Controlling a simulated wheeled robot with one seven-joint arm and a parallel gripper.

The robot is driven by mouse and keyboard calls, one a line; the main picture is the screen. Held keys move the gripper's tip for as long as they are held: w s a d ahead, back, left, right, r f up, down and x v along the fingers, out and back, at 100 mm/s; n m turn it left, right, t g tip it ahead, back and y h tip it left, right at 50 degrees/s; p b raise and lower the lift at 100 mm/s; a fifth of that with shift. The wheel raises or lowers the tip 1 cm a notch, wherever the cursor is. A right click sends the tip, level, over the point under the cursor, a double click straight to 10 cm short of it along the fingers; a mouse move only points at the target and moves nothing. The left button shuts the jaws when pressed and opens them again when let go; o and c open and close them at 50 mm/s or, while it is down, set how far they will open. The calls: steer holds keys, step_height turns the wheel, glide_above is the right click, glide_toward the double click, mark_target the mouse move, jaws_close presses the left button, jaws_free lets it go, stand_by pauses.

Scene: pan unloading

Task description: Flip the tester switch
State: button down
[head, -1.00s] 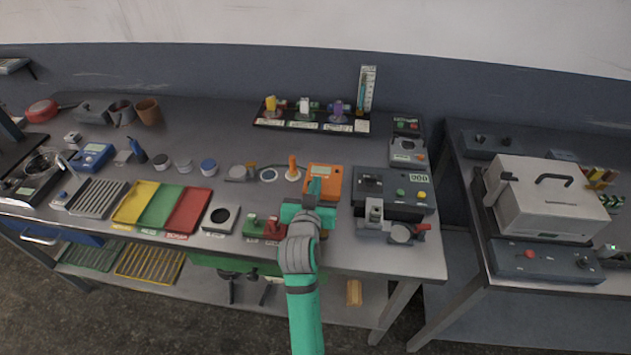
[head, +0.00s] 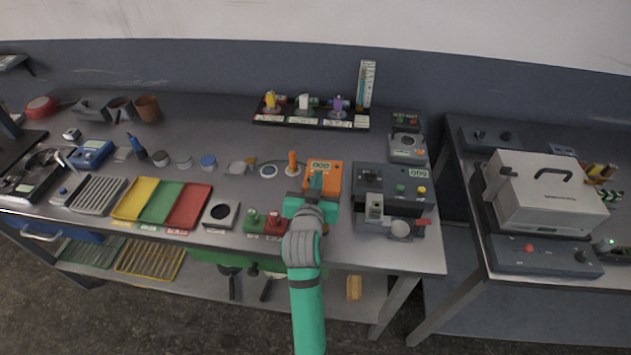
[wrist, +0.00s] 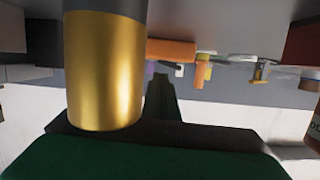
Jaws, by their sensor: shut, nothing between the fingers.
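An orange box with a small display (head: 322,167) stands on the bench, and I take it as the tester. Its display shows digits that look like zeros. My gripper (head: 316,182) is shut and empty, with its fingertips over the front part of this box. The gripper and wrist cover part of the box's face, so its switch is hidden, and I cannot tell whether the fingertips touch it. In the wrist view the dark shut fingers (wrist: 160,95) point ahead, and a brass-coloured cylinder (wrist: 104,70) fills the left foreground; I cannot tell what it belongs to.
A dark control box (head: 382,182) with green and yellow buttons stands right of the orange box. An upright orange handle (head: 292,160) is close on its left. Green and red blocks (head: 264,222) sit at the front edge. A rack (head: 310,120) stands behind.

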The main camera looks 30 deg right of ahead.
steer(key=r, duration=0.3)
steer(key=shift+d, duration=0.25)
steer(key=v, duration=1)
steer(key=shift+s+d, duration=0.2)
steer(key=shift+s, duration=0.1)
